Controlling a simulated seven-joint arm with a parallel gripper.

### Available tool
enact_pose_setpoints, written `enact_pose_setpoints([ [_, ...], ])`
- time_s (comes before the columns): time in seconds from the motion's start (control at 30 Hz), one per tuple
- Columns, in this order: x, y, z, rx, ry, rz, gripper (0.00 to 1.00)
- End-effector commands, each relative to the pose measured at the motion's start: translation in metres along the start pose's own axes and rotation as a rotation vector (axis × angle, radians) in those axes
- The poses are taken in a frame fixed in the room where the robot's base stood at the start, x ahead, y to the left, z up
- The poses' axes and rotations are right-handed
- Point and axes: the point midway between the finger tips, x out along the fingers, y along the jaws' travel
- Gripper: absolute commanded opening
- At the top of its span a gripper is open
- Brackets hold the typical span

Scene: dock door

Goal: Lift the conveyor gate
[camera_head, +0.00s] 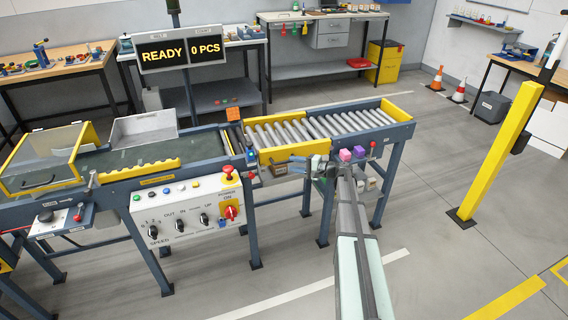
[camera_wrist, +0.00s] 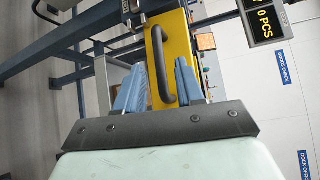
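The conveyor gate is a yellow panel (camera_head: 285,153) across the near side of the roller section in the head view. In the wrist view, the gate (camera_wrist: 178,38) fills the upper middle, with a dark curved handle (camera_wrist: 158,62) on its face. My gripper (camera_head: 298,165) is close in front of the gate in the head view. In the wrist view, my gripper (camera_wrist: 160,75) has its two blue fingers apart, one on each side of the handle. Neither finger clearly touches the handle. The handle is hard to make out in the head view.
A control panel (camera_head: 190,210) with knobs and a red emergency button (camera_head: 228,170) stands left of my gripper. Pink and purple blocks (camera_head: 352,153) are just right of it. A sign (camera_head: 190,52) reads READY, 0 PCS. A yellow post (camera_head: 498,150) stands right; open floor lies between.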

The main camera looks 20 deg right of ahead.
Motion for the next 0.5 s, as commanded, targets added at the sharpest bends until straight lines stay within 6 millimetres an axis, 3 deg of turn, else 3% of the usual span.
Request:
enact_pose_setpoints([
  [0.2,0.034,0.0,-0.001,0.0,-0.002,0.0,0.38],
  [0.5,0.054,0.0,0.0,0.0,0.0,0.001,0.38],
])
